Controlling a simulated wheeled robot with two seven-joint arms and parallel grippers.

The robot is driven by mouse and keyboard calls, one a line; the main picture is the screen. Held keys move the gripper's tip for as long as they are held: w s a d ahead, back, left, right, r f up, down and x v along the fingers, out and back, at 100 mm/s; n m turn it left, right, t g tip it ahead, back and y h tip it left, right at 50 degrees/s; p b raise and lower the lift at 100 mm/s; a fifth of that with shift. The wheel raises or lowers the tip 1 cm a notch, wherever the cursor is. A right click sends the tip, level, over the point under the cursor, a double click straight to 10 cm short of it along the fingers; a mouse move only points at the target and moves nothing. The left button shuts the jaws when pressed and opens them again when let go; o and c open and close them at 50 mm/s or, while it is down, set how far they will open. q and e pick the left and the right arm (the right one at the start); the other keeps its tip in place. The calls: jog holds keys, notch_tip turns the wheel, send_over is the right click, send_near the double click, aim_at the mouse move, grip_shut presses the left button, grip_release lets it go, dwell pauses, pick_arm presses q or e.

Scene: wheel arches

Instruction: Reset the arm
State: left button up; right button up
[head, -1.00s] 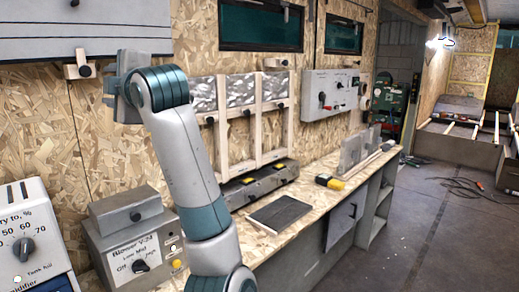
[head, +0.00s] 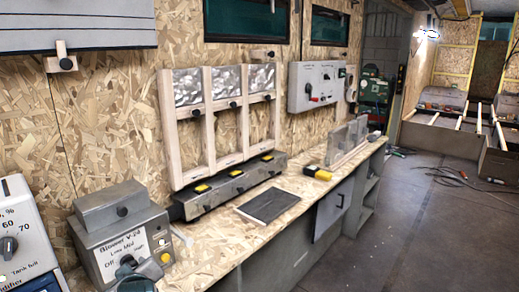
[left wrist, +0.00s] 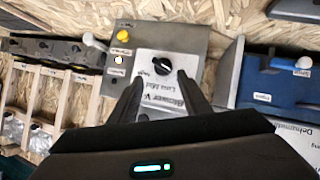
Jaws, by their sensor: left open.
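My left gripper (left wrist: 157,92) shows in the left wrist view with its two dark fingers apart and nothing between them. Its fingers point at the front panel of a grey blower box (left wrist: 190,42), with the black knob (left wrist: 163,64) beyond the gap. I cannot tell whether the fingers touch the panel. In the head view the blower box (head: 100,220) stands at the lower left, and a small dark teal part, apparently of my left arm (head: 130,272), covers some of its front. My right gripper is in neither view.
A workbench (head: 235,240) runs along the chipboard wall, with a dark flat plate (head: 268,206) and a yellow-black tool (head: 316,173) on it. A wooden frame (head: 222,150) stands against the wall. The floor (head: 400,230) at right is mostly open, with a cable lying farther back.

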pick_arm(q)
jog(key=s+d+f+m+g+h, duration=0.15)
jog(key=s+f+m, duration=0.25)
jog(key=s+f, duration=0.6)
jog(key=s+d+f+m+g+h, duration=0.2)
jog(key=s+d+f+m+g, duration=0.15)
jog(key=s+f, duration=0.7)
jog(key=s+d+f+m+g+h, duration=0.25)
jog(key=s+d+f+m, duration=0.25)
jog(key=s, duration=1.1)
jog(key=w+d+f+t, duration=0.1)
jog(key=w+f, duration=0.1)
jog(key=f, duration=0.9)
jog(key=w+d+f+t, duration=0.1)
jog(key=w+f, duration=0.1)
jog(key=f, duration=0.8)
jog(key=s+f, duration=0.4)
jog(key=f, duration=0.5)
jog(key=s+d+f+h, duration=0.1)
jog(key=s+f, duration=0.3)
jog(key=f, duration=0.5)
jog(key=shift+d+f+m+t+h, duration=0.2)
jog(key=shift+f+m+t+h, duration=0.1)
jog(key=shift+f+m+t, duration=0.05)
